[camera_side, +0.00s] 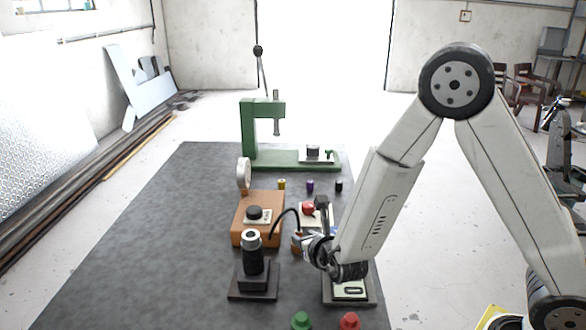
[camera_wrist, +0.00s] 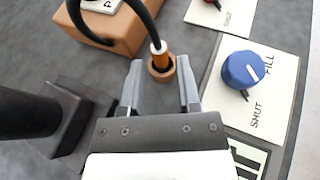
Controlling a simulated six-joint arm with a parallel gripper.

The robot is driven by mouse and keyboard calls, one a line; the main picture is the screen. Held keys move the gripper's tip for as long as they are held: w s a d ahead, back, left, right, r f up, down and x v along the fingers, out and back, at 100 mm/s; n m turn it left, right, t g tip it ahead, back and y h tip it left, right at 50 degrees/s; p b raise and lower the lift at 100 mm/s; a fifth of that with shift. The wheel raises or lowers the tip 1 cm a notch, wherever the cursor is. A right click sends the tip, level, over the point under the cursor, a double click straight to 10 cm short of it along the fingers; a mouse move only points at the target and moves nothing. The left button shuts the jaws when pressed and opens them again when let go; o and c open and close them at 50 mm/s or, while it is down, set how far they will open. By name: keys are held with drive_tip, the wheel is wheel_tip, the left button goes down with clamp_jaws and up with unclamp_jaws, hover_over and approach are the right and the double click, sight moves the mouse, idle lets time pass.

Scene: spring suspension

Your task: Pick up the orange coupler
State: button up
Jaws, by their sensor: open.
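The orange coupler (camera_wrist: 160,58) is at the end of a black hose (camera_wrist: 146,22) in the wrist view, standing in a brown ring-shaped holder (camera_wrist: 161,74). My gripper (camera_wrist: 160,68) is open, with one grey finger on each side of the coupler and holder. I cannot tell whether either finger touches them. In the side view my gripper (camera_side: 306,241) is low beside the orange-brown box, and the coupler is mostly hidden there. The hose (camera_side: 283,213) arches up from near the box and down to the gripper.
The orange-brown box (camera_side: 245,232) and a black pillar fixture (camera_side: 253,265) stand left of my gripper. A blue FILL/SHUT knob (camera_wrist: 243,70) is close on the right. A green press (camera_side: 250,135) stands behind. Green (camera_side: 301,321) and red (camera_side: 349,321) buttons are in front.

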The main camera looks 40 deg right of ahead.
sight(300, 235)
drive_tip(key=shift+w+d+f, duration=0.1)
drive_tip(key=shift+w+f, duration=0.05)
drive_tip(key=shift+w, duration=0.15)
drive_tip(key=shift+w, duration=0.1)
drive_tip(key=shift+x, duration=2.5)
clamp_jaws()
